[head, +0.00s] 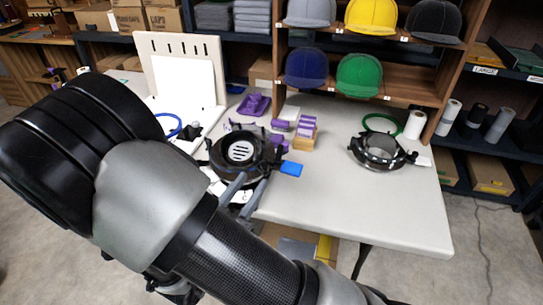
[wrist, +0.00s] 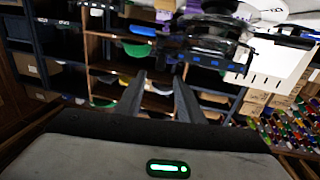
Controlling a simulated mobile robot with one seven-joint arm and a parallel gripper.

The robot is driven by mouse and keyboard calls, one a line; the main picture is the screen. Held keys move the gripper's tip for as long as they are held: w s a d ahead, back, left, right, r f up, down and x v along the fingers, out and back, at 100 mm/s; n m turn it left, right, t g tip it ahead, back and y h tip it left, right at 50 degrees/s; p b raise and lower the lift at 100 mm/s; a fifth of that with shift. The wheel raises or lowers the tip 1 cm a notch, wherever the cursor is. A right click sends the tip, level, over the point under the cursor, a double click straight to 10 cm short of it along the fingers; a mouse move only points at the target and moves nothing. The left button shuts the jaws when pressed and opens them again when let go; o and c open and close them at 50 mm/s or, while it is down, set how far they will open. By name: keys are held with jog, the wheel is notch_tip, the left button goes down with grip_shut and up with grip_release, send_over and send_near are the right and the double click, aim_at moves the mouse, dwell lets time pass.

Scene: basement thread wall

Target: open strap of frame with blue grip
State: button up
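The frame with the blue grip (head: 291,169) is a round black cap frame (head: 238,150) on the white table. Its blue grip sticks out to the right. My gripper (head: 252,180) is at the near side of this frame, with its two grey fingers pointing at it and nothing visible between them. In the wrist view my gripper (wrist: 158,78) shows its fingers apart, and a black frame (wrist: 215,35) with a blue part lies beyond the tips. I cannot make out the strap, and whether the fingertips touch the frame is unclear.
A second black frame (head: 380,150) with a green hoop and a white grip stands to the right. Purple items and a wooden block (head: 303,140) are behind. A white board (head: 184,75) stands at the left back, and a cap shelf (head: 340,105) behind. The table's right front is clear.

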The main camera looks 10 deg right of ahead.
jog(key=b+x, duration=0.1)
jog(key=x, duration=1.1)
jog(key=shift+w+d, duration=0.1)
jog(key=shift+w, duration=0.05)
grip_shut()
